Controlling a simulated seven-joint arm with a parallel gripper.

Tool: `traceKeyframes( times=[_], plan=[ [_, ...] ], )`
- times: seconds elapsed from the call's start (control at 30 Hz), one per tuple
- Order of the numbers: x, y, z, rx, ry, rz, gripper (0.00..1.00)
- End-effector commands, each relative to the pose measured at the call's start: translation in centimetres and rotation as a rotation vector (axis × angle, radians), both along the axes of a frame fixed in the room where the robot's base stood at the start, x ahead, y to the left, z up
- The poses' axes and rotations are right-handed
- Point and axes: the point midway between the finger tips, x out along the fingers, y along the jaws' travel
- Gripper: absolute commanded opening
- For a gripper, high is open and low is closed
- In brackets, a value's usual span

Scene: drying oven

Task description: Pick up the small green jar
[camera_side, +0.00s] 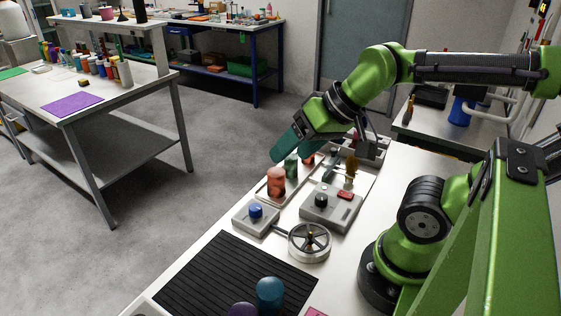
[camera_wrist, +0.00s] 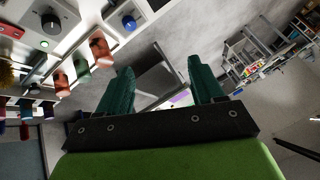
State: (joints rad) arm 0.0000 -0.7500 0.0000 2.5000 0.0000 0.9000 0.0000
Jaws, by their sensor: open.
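The small green jar (camera_side: 291,167) stands in a row in a light tray (camera_side: 263,192), between two orange-red jars, one nearer (camera_side: 276,183) and one farther (camera_side: 308,158). In the wrist view the green jar (camera_wrist: 81,68) is left of my fingers, between the orange-red jars. My gripper (camera_side: 280,150) has teal fingers and is tilted outward, its tips above and to the left of the green jar in the side view. In the wrist view my gripper (camera_wrist: 160,67) is open with two separated fingers, and no object is held between them.
Beside the tray are a box with a blue knob (camera_side: 256,211), a grey box with a red button (camera_side: 344,195) and a metal handwheel (camera_side: 309,242). A black ribbed mat (camera_side: 235,272) carries a blue round object (camera_side: 270,293). Open floor lies left of the bench.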

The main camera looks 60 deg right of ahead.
Motion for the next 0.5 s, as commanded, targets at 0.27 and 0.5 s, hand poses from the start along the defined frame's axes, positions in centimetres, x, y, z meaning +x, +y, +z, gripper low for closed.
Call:
traceKeyframes(
  times=[0.27,0.5],
  plan=[
    [0.0,0.0,0.0,0.000,0.000,0.000,0.74],
    [1.9,-2.3,-1.6,0.001,0.103,-0.084,0.74]
  ],
)
